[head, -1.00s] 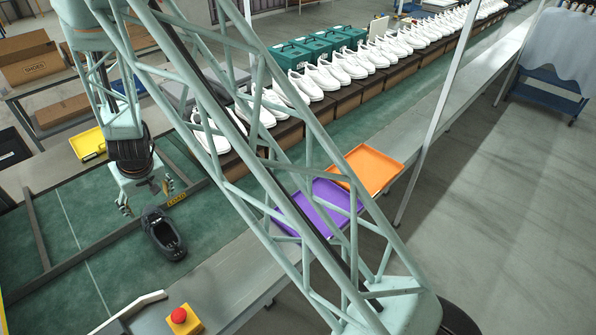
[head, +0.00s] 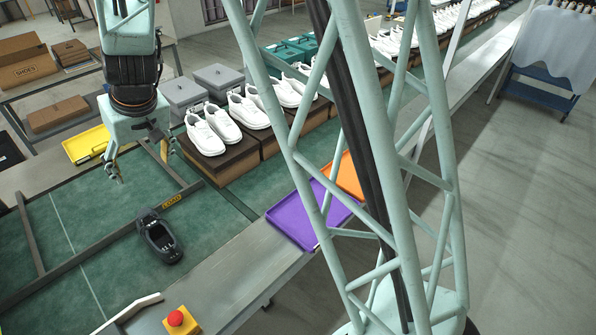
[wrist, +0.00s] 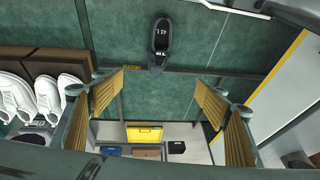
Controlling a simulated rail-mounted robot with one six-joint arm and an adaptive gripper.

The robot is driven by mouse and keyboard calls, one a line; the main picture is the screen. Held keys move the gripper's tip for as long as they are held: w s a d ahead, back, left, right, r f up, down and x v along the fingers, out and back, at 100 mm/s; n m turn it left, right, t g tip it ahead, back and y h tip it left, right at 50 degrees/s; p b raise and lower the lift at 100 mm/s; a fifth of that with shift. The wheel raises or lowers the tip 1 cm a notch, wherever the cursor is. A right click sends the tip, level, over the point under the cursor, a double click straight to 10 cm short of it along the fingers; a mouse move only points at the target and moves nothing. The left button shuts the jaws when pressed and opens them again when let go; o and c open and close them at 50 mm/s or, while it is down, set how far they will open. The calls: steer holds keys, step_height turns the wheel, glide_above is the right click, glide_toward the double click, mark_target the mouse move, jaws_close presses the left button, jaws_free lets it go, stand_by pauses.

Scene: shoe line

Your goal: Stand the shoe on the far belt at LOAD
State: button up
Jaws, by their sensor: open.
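A dark shoe (head: 160,238) lies on the green near belt (head: 95,275) with its opening facing up. It also shows at the top middle of the wrist view (wrist: 160,45). A rail with a yellow LOAD label (head: 173,202) separates this belt from the green far belt (head: 85,190). In the wrist view the label (wrist: 132,67) sits just left of the shoe's lower end. My gripper (head: 142,165) is open and empty, raised above the far-belt side and apart from the shoe. Its two ribbed fingers are spread wide in the wrist view (wrist: 160,80).
White shoes (head: 206,138) stand on brown boxes (head: 232,160) to the right of my gripper. A yellow tray (head: 85,145) lies beyond the far belt. Purple (head: 290,220) and orange (head: 349,178) trays and a red stop button (head: 176,318) are on the near side.

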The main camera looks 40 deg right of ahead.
steer(key=s+d+r, duration=0.5)
steer(key=s+r, duration=0.4)
steer(key=s, duration=0.1)
steer(key=s+d+r, duration=0.4)
steer(key=s+r, duration=0.4)
steer(key=s, duration=0.2)
steer(key=s+d+r+m+h, duration=0.1)
steer(key=s+d, duration=0.3)
steer(key=s, duration=0.8)
steer(key=s+d+r+h, duration=0.1)
steer(key=s+d+r, duration=0.2)
steer(key=s, duration=1)
steer(key=shift+s+d+m+g, duration=0.15)
steer(key=shift+d+m+g, duration=0.2)
steer(key=shift+d, duration=0.7)
steer(key=shift+a+r, duration=0.1)
